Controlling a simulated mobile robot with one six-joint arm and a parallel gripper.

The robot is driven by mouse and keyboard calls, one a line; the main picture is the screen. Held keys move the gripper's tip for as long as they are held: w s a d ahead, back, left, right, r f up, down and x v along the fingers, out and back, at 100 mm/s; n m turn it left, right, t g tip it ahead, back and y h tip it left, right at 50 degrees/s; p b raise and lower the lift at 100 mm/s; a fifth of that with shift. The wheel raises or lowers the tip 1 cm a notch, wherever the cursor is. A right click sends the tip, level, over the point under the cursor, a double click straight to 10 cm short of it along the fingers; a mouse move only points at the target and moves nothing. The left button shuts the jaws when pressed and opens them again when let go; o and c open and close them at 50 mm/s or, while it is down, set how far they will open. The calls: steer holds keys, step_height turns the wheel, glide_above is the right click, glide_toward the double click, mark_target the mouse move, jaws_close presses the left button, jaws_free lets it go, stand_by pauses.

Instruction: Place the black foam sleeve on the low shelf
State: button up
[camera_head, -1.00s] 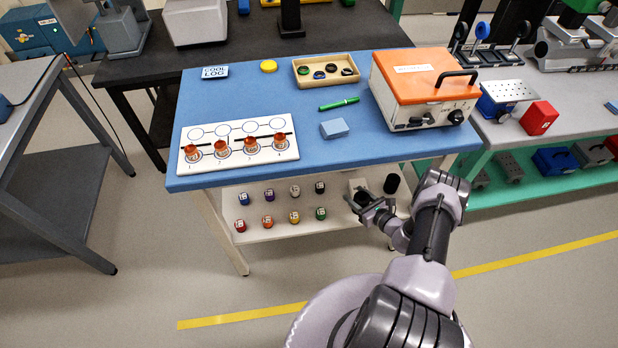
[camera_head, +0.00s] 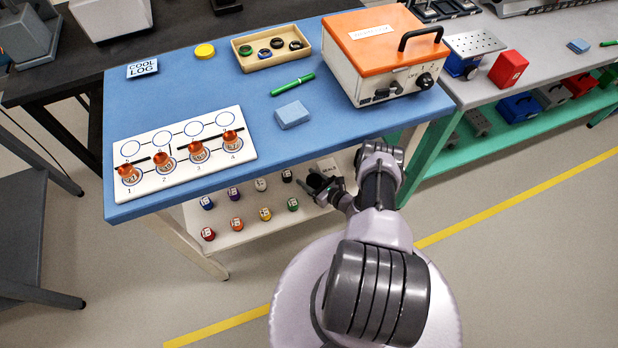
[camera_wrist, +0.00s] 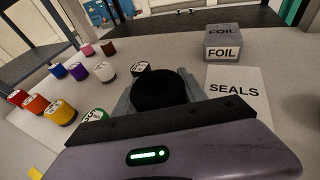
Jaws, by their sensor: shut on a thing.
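The black foam sleeve (camera_wrist: 158,92) is a short black cylinder with a dark hollow top, upright between the jaws in the wrist view. My gripper (camera_wrist: 160,98) is shut on it. In the head view my gripper (camera_head: 322,184) is at the right part of the low shelf (camera_head: 240,234), under the blue tabletop; the sleeve is hard to make out there. The pale shelf surface (camera_wrist: 125,92) also fills much of the wrist view. I cannot tell whether the sleeve touches the shelf.
Several small capped vials (camera_wrist: 60,112) stand on the shelf left of the sleeve. A grey FOIL box (camera_wrist: 222,45) and a white SEALS label (camera_wrist: 234,92) are to the right. The blue tabletop (camera_head: 240,110) overhangs the shelf. Bare shelf shows between vials and box.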

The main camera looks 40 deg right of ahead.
steer(key=shift+a, duration=0.15)
steer(key=o, duration=1.1)
steer(key=shift+o, duration=0.2)
steer(key=shift+r, duration=0.1)
steer(key=p+v, duration=0.4)
steer(key=v, duration=0.7)
steer(key=shift+s+r, duration=0.15)
steer(key=shift+s, duration=0.35)
